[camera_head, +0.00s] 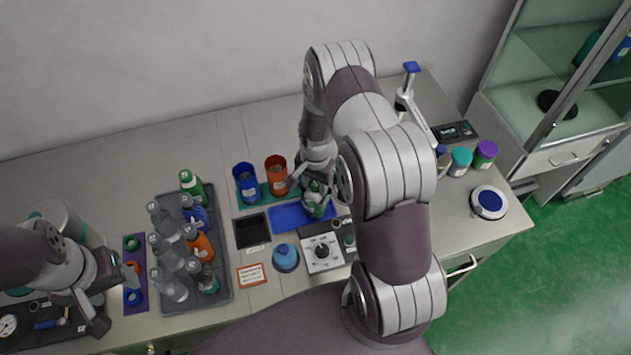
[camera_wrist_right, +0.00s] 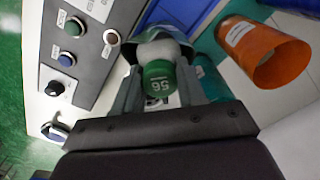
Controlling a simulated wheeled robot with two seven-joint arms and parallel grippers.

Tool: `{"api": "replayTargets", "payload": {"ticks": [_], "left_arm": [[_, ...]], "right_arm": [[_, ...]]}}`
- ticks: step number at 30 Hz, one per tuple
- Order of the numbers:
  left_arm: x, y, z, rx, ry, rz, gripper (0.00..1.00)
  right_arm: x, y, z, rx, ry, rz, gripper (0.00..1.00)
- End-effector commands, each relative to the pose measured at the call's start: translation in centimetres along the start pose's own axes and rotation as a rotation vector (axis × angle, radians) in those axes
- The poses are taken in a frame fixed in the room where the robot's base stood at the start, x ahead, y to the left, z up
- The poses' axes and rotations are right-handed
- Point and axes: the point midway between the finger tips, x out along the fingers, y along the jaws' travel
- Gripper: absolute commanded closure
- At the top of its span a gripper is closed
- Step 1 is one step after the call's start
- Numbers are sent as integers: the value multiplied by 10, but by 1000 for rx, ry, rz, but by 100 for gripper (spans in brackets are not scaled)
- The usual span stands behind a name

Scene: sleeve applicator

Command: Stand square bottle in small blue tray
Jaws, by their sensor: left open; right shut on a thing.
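The small blue tray (camera_head: 287,217) lies on the bench near the middle; part of it also shows in the right wrist view (camera_wrist_right: 180,12). My right gripper (camera_head: 316,188) is shut on a bottle with a green cap (camera_wrist_right: 158,80) marked 56. The bottle (camera_head: 316,204) is at the tray's right part and looks roughly upright. Its base is hidden, so I cannot tell whether it touches the tray floor. Its body shape is also mostly hidden. My left gripper (camera_head: 116,299) is open and empty at the far left, beside the purple rack.
A grey tray (camera_head: 224,292) with several bottles stands left. A blue cup (camera_head: 245,182) and an orange cup (camera_head: 276,172) stand behind the blue tray.

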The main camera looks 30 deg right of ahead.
Motion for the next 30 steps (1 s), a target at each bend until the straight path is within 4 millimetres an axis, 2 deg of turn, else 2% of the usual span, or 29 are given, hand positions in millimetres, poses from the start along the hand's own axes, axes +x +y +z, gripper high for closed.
{"api": "replayTargets", "payload": {"ticks": [1, 3, 11, 13, 15, 17, 27, 30], "left_arm": [[1, 0, 0, 0, 0, 0, 41], [1, 0, 0, 0, 0, 0, 41], [0, 0, 0, 0, 0, 0, 41], [-4, 0, 0, 0, 0, 0, 41], [2, 0, 0, 0, 0, 0, 41], [6, 0, 1, 0, 0, 0, 41], [30, 0, 4, 0, 0, 0, 41], [32, 0, 4, 0, 0, 0, 41]], "right_arm": [[1, 0, 0, 0, 0, 0, 53], [1, 0, 0, 0, 0, 0, 34], [0, 0, 0, 0, 0, 0, 34], [-5, 0, 0, 0, 0, 0, 34], [-9, -1, -1, 0, 3, -3, 34], [-20, -1, -1, 0, 4, -4, 34], [-101, 0, -1, 0, 4, -4, 34], [-115, 0, -1, 0, 2, -2, 34]]}}
